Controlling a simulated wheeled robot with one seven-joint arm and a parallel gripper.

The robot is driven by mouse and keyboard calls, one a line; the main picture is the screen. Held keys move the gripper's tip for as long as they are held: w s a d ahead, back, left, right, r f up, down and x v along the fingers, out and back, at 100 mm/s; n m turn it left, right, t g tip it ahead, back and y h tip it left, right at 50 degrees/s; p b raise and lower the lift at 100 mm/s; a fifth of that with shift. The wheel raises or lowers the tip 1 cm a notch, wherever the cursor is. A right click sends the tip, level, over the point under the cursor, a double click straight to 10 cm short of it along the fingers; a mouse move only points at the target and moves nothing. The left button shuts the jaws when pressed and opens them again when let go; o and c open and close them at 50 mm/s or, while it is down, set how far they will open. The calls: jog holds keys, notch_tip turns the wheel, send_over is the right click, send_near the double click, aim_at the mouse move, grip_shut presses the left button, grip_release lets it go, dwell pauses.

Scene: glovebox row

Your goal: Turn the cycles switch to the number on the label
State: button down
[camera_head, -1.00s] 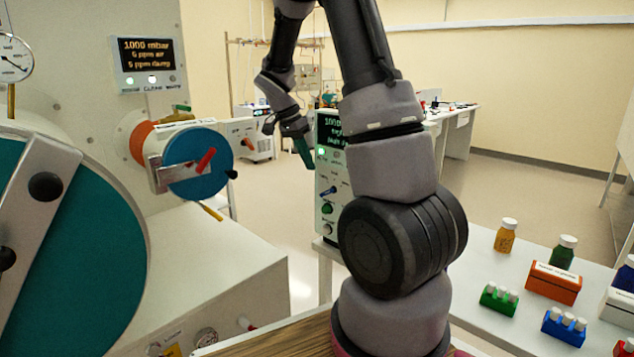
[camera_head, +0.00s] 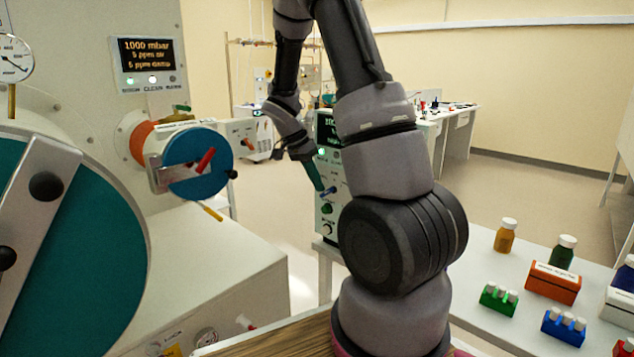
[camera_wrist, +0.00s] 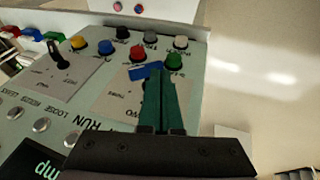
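A control box (camera_head: 328,215) with a lit display stands behind my arm in the head view. A blue switch (camera_head: 329,190) shows on its front. In the wrist view the blue switch (camera_wrist: 146,70) sits on a pale label plate (camera_wrist: 125,95) with small lettering, seen inverted and too small to read surely. My gripper (camera_wrist: 163,85) has its green fingers together, with no clear gap. Their tips lie over or just beside the blue switch's right end; I cannot tell whether they touch. In the head view my gripper (camera_head: 316,178) is at the box's front.
A black switch (camera_wrist: 60,55) sits left of the blue one in the wrist view. Several coloured buttons, including a green one (camera_wrist: 174,62) and a red one (camera_wrist: 138,53), crowd the fingertips. A bench (camera_head: 480,250) with bottles and racks lies right; a glovebox (camera_head: 235,260) stands left.

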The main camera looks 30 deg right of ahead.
jog(key=shift+w+f+g+h, duration=0.2)
jog(key=shift+f+g+h, duration=0.55)
jog(key=shift+g, duration=0.75)
jog(key=shift+a, duration=0.1)
